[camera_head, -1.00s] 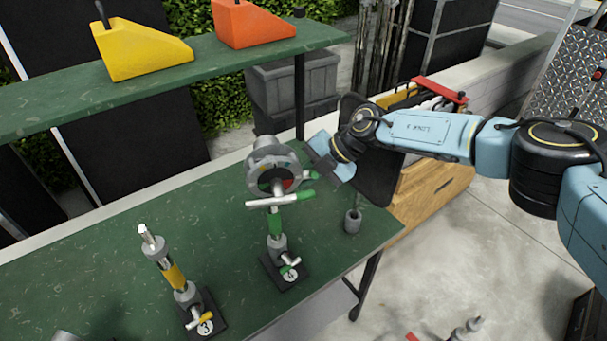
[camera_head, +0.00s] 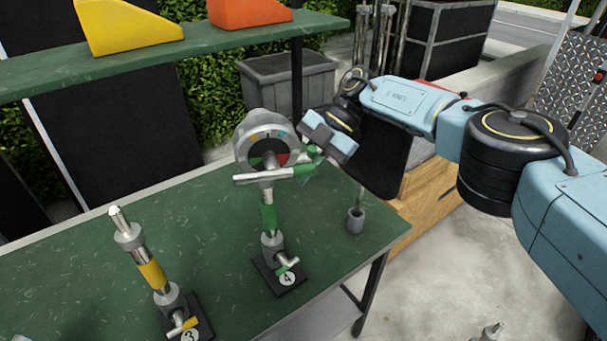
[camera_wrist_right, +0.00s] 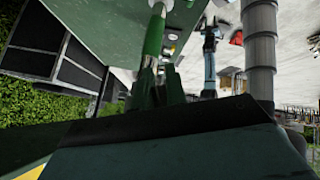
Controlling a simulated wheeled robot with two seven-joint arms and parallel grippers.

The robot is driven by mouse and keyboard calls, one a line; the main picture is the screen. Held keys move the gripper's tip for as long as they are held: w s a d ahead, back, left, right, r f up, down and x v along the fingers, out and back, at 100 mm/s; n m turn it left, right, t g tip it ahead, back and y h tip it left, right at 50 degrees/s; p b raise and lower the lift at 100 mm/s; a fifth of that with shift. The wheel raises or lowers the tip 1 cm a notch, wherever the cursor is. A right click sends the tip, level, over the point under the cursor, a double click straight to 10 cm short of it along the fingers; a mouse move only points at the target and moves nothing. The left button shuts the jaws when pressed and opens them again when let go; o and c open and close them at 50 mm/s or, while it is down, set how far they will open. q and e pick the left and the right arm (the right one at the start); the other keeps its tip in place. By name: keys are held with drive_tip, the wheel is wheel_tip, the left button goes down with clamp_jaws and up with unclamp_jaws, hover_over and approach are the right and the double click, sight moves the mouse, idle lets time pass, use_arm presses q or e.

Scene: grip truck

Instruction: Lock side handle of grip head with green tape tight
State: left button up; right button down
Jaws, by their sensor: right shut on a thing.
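The grip head (camera_head: 240,148) is a grey round disc on the green-taped stand (camera_head: 268,216) marked 4, upright on the green table. A silver T-handle (camera_head: 250,178) with a green end crosses its front. The green-taped side handle (camera_head: 309,152) sticks out at the head's right side. My right gripper (camera_head: 316,150) is at that side, shut on the side handle and partly hiding it. In the right wrist view a green-taped rod (camera_wrist_right: 154,36) runs down to the dark fingers (camera_wrist_right: 162,88). My left gripper is not in view.
A yellow-taped stand (camera_head: 152,274) marked 3 stands at the front left. A small grey cup-like base with a thin rod (camera_head: 355,220) stands right of the head. The table's right side is mostly clear.

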drive_tip(key=shift+r, duration=0.2)
drive_tip(key=c, duration=1.4)
unclamp_jaws()
drive_tip(key=shift+s, duration=0.1)
drive_tip(key=shift+c, duration=0.2)
drive_tip(key=shift+f, duration=0.1)
wheel_tip(320, 180, up, 10)
drive_tip(key=shift+f+b, duration=0.15)
drive_tip(key=shift+b, duration=0.3)
drive_tip(key=shift+a+r, duration=0.15)
drive_tip(key=shift+r, duration=0.05)
